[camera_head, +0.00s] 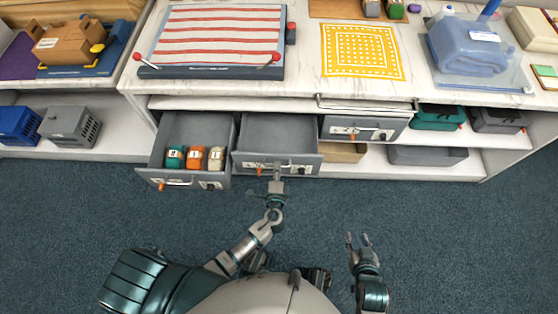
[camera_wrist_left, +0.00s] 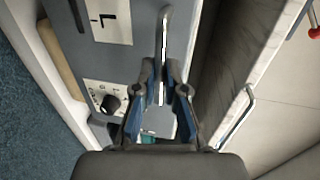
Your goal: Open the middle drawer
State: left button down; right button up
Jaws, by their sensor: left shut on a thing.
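The middle drawer (camera_head: 278,131) is grey and pulled out from under the counter, and its visible inside is empty. Its front carries a bar handle, an orange tag and a dark knob. My left gripper (camera_head: 277,172) is at the handle in the middle of that front. In the left wrist view, its two blue-grey fingers (camera_wrist_left: 160,82) are shut on the metal handle (camera_wrist_left: 165,40). The fingers partly hide the handle in both views. My right gripper (camera_head: 359,240) is open and empty over the carpet, apart from the drawers.
The left drawer (camera_head: 180,129) stands open with teal, orange and cream rolls inside. The right drawer (camera_head: 358,129) sits further back. A striped board (camera_head: 218,35) and a yellow cloth (camera_head: 361,50) lie on the counter. Blue carpet (camera_head: 430,230) in front is free.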

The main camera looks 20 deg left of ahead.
pick_arm(q)
jog(key=f+v, duration=0.1)
jog(key=v, duration=0.7)
jog(key=shift+s+f, duration=0.35)
jog(key=shift+f, duration=0.3)
pick_arm(e)
jog(key=shift+w+a+r+t, duration=0.4)
jog(key=shift+w+a, duration=0.1)
jog(key=shift+w, duration=0.05)
pick_arm(q)
jog(key=c, duration=1.3)
grip_release()
jog(key=shift+c, duration=0.2)
jog(key=shift+o, duration=0.6)
jog(key=shift+w+a+r, duration=0.1)
jog(key=v, duration=0.7)
